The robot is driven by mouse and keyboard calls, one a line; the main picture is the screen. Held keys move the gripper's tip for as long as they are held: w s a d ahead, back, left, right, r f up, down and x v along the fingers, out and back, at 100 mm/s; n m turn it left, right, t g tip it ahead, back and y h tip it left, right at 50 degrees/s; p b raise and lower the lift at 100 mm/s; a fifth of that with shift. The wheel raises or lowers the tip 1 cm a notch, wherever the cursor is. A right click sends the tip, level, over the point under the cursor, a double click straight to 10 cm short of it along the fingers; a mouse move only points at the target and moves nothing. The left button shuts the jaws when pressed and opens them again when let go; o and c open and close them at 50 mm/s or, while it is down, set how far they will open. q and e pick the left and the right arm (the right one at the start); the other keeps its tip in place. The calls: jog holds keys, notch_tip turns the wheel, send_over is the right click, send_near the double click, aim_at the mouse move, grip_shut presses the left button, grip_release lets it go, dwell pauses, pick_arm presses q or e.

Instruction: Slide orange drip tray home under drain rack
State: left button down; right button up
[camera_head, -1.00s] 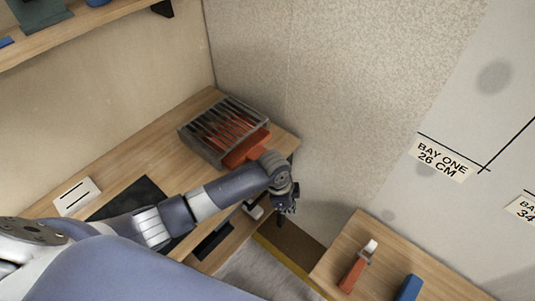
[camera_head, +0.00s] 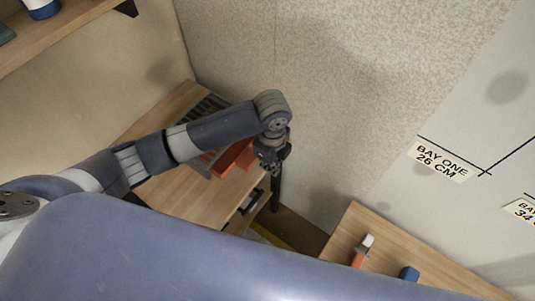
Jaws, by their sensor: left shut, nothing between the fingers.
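The orange drip tray (camera_head: 233,158) lies on the wooden bench by the wall. Its front part sticks out from under the dark slatted drain rack (camera_head: 213,103). My left forearm crosses in front and hides much of the rack and part of the tray. My left gripper (camera_head: 271,168) is shut and empty, pointing down, just right of the tray's outer end in the picture. I cannot tell whether it touches the tray. My right gripper is not in view.
The wooden bench (camera_head: 178,203) has bare room in front of the tray. A second wooden surface at lower right holds an orange-handled tool (camera_head: 362,252) and a blue object (camera_head: 409,273). A shelf (camera_head: 65,45) is at upper left. A large blue-grey link of mine fills the foreground.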

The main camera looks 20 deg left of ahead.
aim_at(242, 158)
pick_arm(q)
jog(key=a+f, duration=0.1)
jog(key=f, duration=0.1)
jog(key=w+a+f+p, duration=0.1)
jog(key=f, duration=0.1)
jog(key=a+f+p, duration=0.1)
jog(key=f, duration=0.1)
jog(key=shift+w+a+f, duration=0.1)
jog(key=shift+w+a, duration=0.1)
jog(key=shift+w, duration=0.05)
jog(key=shift+w+a, duration=0.1)
jog(key=shift+a, duration=0.3)
jog(key=shift+w+f, duration=0.1)
jog(key=a, duration=0.1)
jog(key=w+a, duration=0.1)
jog(key=a, duration=0.1)
jog(key=w+a+p, duration=0.1)
jog(key=a, duration=0.1)
jog(key=shift+a, duration=0.25)
jog(key=shift+w+a, duration=0.1)
jog(key=shift+a, duration=0.25)
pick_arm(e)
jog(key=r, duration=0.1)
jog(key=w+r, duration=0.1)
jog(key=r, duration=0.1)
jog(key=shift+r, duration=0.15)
pick_arm(q)
jog(key=shift+d, duration=0.1)
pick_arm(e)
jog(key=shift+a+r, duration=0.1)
